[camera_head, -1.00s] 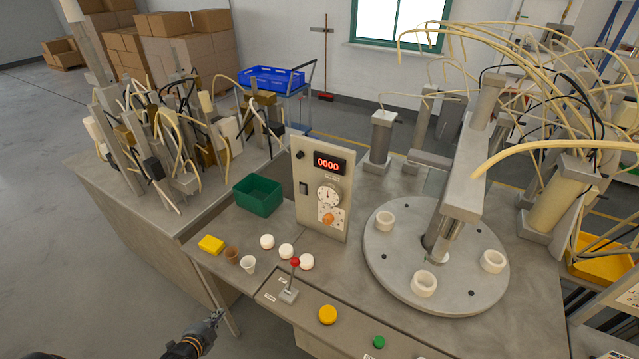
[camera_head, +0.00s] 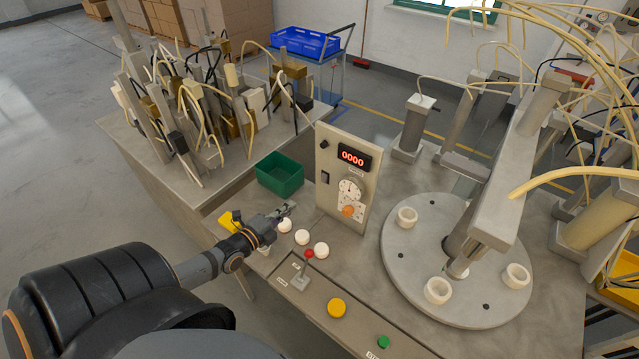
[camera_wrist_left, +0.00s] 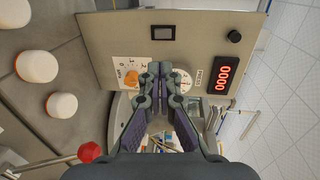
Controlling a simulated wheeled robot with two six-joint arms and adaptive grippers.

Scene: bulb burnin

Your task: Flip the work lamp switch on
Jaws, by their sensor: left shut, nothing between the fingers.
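A grey upright control panel (camera_head: 357,220) carries a black rocker switch (camera_head: 326,177) on its left side. The switch also shows at the top of the left wrist view (camera_wrist_left: 162,33). No lamp label on it can be read, and its position cannot be told. My left gripper (camera_head: 290,208) is shut and empty, in front of and left of the panel, apart from it and over the white domes. In the left wrist view its closed fingertips (camera_wrist_left: 161,68) point at the panel, just below the switch in the picture. My right gripper is not in view.
The panel has a red 0000 display (camera_head: 353,158), a dial (camera_head: 350,190) and an orange knob (camera_head: 348,211). White domes (camera_head: 302,237) and a red-knobbed lever (camera_head: 308,254) stand near the gripper. A green bin (camera_head: 280,180) is behind; a round turntable (camera_head: 400,265) is right.

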